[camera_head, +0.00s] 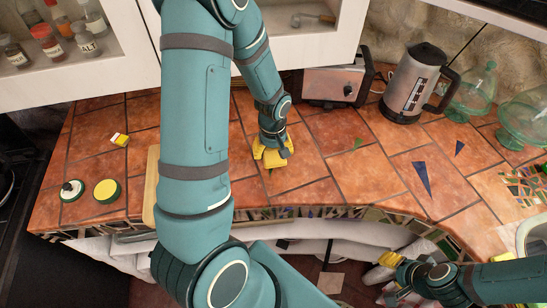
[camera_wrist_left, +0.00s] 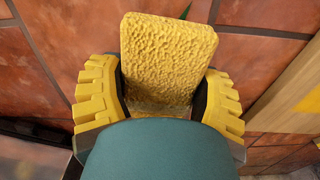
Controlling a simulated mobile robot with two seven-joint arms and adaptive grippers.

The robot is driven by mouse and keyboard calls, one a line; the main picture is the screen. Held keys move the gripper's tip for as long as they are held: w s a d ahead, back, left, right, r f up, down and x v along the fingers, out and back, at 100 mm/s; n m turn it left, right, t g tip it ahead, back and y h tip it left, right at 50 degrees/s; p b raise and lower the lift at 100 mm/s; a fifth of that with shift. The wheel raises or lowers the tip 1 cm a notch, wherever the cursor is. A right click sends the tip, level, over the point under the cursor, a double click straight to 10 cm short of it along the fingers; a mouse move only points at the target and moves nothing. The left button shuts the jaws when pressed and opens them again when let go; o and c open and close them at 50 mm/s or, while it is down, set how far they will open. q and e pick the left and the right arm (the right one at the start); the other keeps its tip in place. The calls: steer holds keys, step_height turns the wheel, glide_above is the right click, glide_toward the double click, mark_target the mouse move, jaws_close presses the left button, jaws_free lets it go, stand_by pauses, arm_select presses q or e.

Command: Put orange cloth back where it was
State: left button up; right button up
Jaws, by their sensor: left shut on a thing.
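My left gripper (camera_head: 272,153) is over the middle of the tiled counter (camera_head: 310,180), in front of the toaster. In the head view the gripper hides most of the cloth. My right gripper (camera_head: 388,260) is low at the right, in front of the counter edge; its finger opening is unclear.
A toaster (camera_head: 330,86) and kettle (camera_head: 414,84) stand behind. Glass domes (camera_head: 473,90) are at the right. A wooden board (camera_head: 151,185) lies left, partly behind my arm. Counter tiles right of the left gripper are mostly clear.

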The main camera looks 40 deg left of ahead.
mark_target(273, 158)
arm_select(q)
steer(key=shift+w+f, duration=0.1)
steer(key=shift+f, duration=1.75)
steer(key=shift+f+b, duration=0.1)
steer(key=shift+b, duration=0.25)
steer(key=o, duration=1.3)
steer(key=shift+c, duration=0.2)
